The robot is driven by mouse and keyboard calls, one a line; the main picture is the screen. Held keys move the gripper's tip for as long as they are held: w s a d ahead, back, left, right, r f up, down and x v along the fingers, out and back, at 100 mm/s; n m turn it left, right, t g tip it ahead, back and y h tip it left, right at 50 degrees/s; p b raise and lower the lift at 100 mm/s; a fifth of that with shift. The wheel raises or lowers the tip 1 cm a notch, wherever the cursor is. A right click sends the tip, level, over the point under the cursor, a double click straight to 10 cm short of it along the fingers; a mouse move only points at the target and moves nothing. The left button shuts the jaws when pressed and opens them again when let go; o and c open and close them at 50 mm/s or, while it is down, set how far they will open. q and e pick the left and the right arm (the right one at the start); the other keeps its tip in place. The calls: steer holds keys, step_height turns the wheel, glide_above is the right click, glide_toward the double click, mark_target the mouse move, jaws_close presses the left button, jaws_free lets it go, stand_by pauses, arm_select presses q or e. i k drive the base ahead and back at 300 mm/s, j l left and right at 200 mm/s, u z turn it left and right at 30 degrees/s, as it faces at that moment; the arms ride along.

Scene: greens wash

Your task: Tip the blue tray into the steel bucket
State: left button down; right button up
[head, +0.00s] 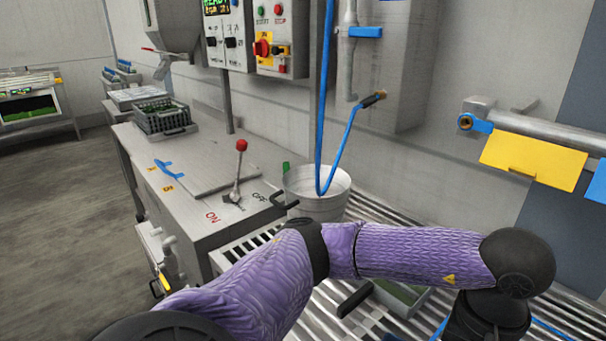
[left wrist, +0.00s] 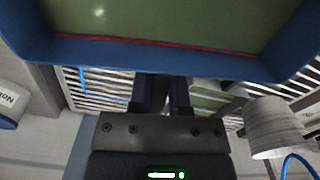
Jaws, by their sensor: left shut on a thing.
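The steel bucket (head: 322,207) stands upright on the slatted rack, a blue hose hanging into its mouth. It also shows at the right in the left wrist view (left wrist: 272,127). The blue tray (left wrist: 150,54) fills the top of the left wrist view; its inside looks plain green, with a red line along the near wall. My left gripper (left wrist: 165,92) is shut on the near edge of the tray. In the head view my purple left arm reaches across to the right of the bucket and hides the gripper; thin blue edges show below its wrist. My right gripper is out of view.
A steel bench with a red-knobbed lever (head: 240,147) and a dark crate (head: 162,117) stands left of the bucket. A green-bottomed container (head: 402,296) sits on the slatted rack (head: 375,210) below my arm. A yellow plate (head: 532,158) hangs from the wall rail at right.

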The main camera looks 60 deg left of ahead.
mark_target(302, 199)
steer(key=k+j, duration=0.1)
steer(key=j, duration=0.35)
steer(key=k+j, duration=0.1)
steer(key=j, duration=0.3)
steer(key=k+j, duration=0.1)
steer(key=j, duration=0.35)
